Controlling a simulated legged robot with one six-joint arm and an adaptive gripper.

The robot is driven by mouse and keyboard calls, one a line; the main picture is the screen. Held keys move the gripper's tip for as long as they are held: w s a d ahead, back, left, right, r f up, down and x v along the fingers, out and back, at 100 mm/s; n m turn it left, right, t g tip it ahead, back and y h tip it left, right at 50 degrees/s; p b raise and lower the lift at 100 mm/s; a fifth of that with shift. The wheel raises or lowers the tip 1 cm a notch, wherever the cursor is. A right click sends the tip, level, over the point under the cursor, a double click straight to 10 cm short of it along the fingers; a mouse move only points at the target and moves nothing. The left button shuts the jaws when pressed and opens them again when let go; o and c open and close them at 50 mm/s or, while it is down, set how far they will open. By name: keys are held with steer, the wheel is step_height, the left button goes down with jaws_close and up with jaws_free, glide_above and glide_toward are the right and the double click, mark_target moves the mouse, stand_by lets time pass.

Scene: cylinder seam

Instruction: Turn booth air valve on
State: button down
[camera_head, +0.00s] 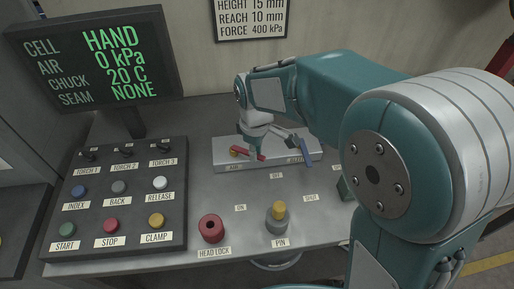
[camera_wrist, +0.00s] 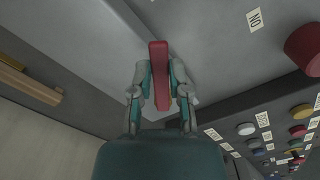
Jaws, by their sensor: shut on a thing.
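The red valve handle (camera_head: 243,153) sits on the grey valve block (camera_head: 222,145) at the back of the bench, above a label that seems to read AIR. In the wrist view the red handle (camera_wrist: 159,60) stands between my two fingers, lengthwise to the gripper. My gripper (camera_head: 255,153) is shut on it from above; it also shows in the wrist view (camera_wrist: 160,85). The ON label (camera_head: 240,208) is nearer the front and the OFF label (camera_head: 276,175) is closer to the block. The screen (camera_head: 95,70) reads AIR 0 kPa. The handle's pivot is partly hidden.
A blue handle (camera_head: 303,147) stands on the same block, close right of my gripper. The button panel (camera_head: 120,195) fills the left. The red HEAD LOCK knob (camera_head: 211,229) and yellow-topped PIN (camera_head: 278,216) stand at the front. The bench between them and the block is clear.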

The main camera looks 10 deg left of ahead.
steer(key=m, duration=0.1)
steer(key=s+a+m, duration=0.1)
steer(key=shift+s+m, duration=0.2)
steer(key=shift+m, duration=0.2)
steer(key=m, duration=0.1)
steer(key=s+a+m, duration=0.1)
steer(key=shift+m, duration=0.4)
steer(key=shift+s+a+m, duration=0.45)
steer(key=shift+a+m, duration=0.1)
steer(key=shift+m, duration=0.65)
steer(key=shift+s+a+r+m, duration=0.15)
steer(key=shift+a+m, duration=0.25)
steer(key=shift+m, duration=0.4)
steer(key=shift+s+a+f+m, duration=0.1)
steer(key=shift+a+m, duration=0.3)
steer(key=shift+m, duration=0.4)
steer(key=c, duration=0.6)
jaws_free()
steer(key=shift+a, duration=0.1)
